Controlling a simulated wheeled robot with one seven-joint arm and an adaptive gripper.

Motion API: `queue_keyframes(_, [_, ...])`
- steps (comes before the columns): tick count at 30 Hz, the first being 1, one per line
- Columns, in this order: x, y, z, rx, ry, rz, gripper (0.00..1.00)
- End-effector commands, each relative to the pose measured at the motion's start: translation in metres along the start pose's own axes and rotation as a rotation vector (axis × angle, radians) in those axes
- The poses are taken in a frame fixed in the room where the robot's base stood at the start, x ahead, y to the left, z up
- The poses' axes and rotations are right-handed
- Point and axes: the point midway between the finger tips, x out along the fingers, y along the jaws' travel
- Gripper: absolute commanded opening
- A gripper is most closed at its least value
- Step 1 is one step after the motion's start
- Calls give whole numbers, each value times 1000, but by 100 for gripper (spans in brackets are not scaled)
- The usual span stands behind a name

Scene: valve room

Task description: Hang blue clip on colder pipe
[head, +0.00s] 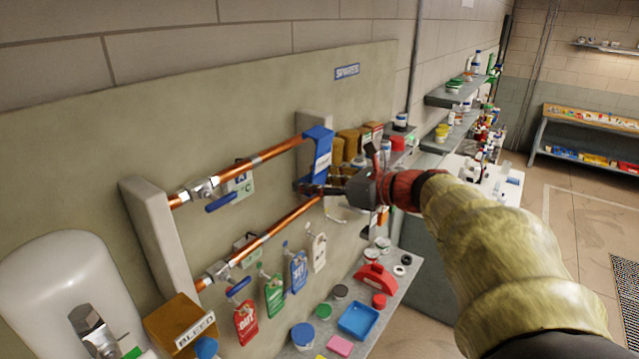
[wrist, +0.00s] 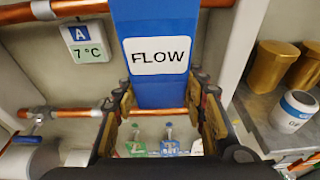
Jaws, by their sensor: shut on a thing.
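A blue clip (head: 320,150) with a white FLOW label (wrist: 156,55) is between the fingers of my gripper (head: 322,186), which is shut on its lower part; the wrist view also shows my gripper (wrist: 165,90). The clip's bent top is at the right end of the upper copper pipe (head: 255,162); whether it bears on the pipe is unclear. A gauge marked A (wrist: 87,42) by the upper pipe reads 7 °C. The lower copper pipe (head: 275,232) has its own gauge (head: 247,247), whose reading I cannot make out.
Red (head: 246,322), green (head: 275,296), blue (head: 298,272) and white (head: 318,252) tags hang below the lower pipe. Blue-handled valves (head: 221,203) sit on the pipes. A grey bench (head: 395,310) with lids and a blue tray (head: 358,320) is below; brown containers (head: 349,142) stand at right.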

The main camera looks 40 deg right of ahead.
Motion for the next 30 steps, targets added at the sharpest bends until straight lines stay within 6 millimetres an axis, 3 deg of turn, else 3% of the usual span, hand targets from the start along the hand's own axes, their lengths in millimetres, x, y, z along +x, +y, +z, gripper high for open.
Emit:
queue_keyframes(25, [59, 0, 15, 0, -1, 1, 16])
queue_keyframes(30, [61, 0, 5, 0, -1, -1, 16])
